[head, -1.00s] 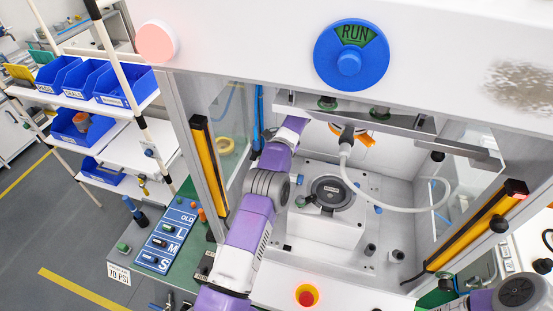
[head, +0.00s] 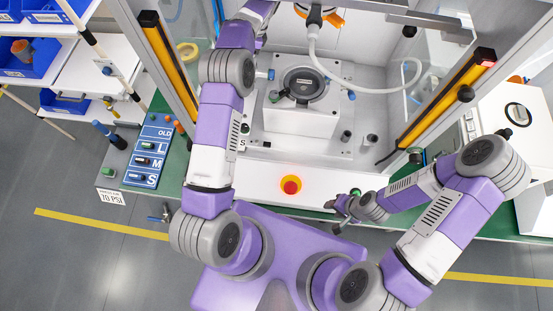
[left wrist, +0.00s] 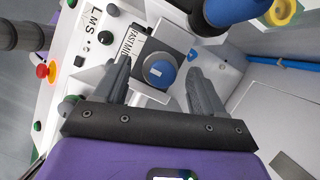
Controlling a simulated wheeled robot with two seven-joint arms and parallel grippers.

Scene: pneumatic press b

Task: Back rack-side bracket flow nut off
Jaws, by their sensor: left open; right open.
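In the left wrist view a round blue knob (left wrist: 159,73) sits on a dark square plate beside a label that seems to read "FAST MIN". My left gripper (left wrist: 160,72) is open, with one finger on each side of the knob in the picture; gaps show between fingers and knob. I cannot tell how deep the fingers reach. Which part is the nut is not clear. In the head view my left arm reaches up past the top edge and its gripper is out of sight. My right gripper (head: 343,206) is open, near the press's front edge.
The press bed carries a round dark fixture (head: 304,84) and a white hose (head: 345,79). A red stop button (head: 291,185) is at its front. Yellow-black guards (head: 169,65) flank the opening. An L-M-S panel (head: 153,152) and a rack with blue bins (head: 30,58) are left.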

